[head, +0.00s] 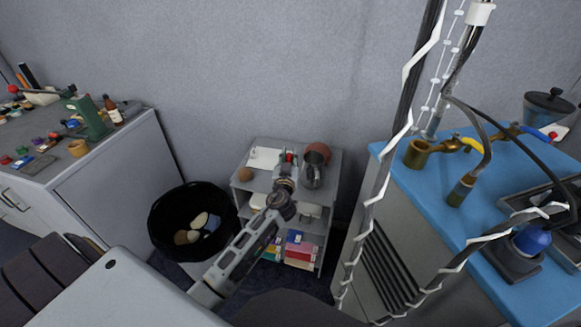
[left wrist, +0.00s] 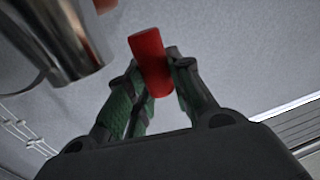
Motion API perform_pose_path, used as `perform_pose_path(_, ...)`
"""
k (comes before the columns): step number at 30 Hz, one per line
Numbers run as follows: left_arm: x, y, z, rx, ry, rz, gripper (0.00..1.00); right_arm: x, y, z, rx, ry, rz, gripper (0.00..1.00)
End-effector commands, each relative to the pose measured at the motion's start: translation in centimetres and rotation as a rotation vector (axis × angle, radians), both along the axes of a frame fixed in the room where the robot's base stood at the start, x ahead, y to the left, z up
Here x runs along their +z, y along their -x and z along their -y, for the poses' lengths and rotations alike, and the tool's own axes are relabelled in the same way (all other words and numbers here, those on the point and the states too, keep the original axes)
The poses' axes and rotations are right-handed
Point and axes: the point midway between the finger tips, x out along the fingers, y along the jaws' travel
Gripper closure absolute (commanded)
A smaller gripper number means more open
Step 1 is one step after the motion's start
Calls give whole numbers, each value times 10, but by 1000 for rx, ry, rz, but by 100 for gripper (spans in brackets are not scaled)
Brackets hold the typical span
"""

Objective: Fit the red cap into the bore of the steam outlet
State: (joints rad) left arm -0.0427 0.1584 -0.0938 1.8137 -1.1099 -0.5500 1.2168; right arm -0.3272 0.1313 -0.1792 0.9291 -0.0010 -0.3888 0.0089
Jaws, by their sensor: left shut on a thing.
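The red cap (head: 289,155) is in my left gripper (head: 286,166), above the small grey shelf unit. In the left wrist view the red cap (left wrist: 151,62) stands slightly tilted between the fingertips of the left gripper (left wrist: 155,80), which is shut on it. A brass fitting with an open round mouth (head: 416,154) and a yellow-handled tap sits on the blue-topped counter at the right. A second brass piece (head: 460,190) hangs on a dark hose beside it. I cannot tell for sure which one is the steam outlet. My right gripper is out of view.
A steel pitcher (head: 312,170) and a terracotta pot (head: 318,152) stand on the shelf unit (head: 272,177), close to the left gripper. A black bin (head: 165,235) stands left of it. Hanging cables with white zigzag wrap (head: 378,185) cross in front of the blue counter (head: 430,185).

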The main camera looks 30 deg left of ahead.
Motion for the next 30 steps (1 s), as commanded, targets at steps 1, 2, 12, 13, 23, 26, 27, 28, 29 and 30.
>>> perform_pose_path(1,0,0,0,0,1,-1,90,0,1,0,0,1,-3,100)
perform_pose_path(2,0,0,0,0,2,0,90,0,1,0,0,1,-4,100)
perform_pose_path(12,0,0,0,0,0,0,90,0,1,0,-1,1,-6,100)
perform_pose_path(13,0,0,0,0,0,0,90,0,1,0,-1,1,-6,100)
perform_pose_path(23,-10,0,0,0,-1,-3,90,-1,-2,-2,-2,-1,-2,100)
perform_pose_path(26,-20,0,0,0,-1,-3,90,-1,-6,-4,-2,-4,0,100)
perform_pose_path(27,-26,0,0,-1,-1,-3,90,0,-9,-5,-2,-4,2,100)
perform_pose_path(28,-30,0,0,-1,-2,-3,90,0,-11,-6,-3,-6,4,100)
perform_pose_path(29,-34,0,0,0,-2,-3,90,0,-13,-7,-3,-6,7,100)
perform_pose_path(30,-39,0,0,0,-1,-3,90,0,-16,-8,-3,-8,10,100)
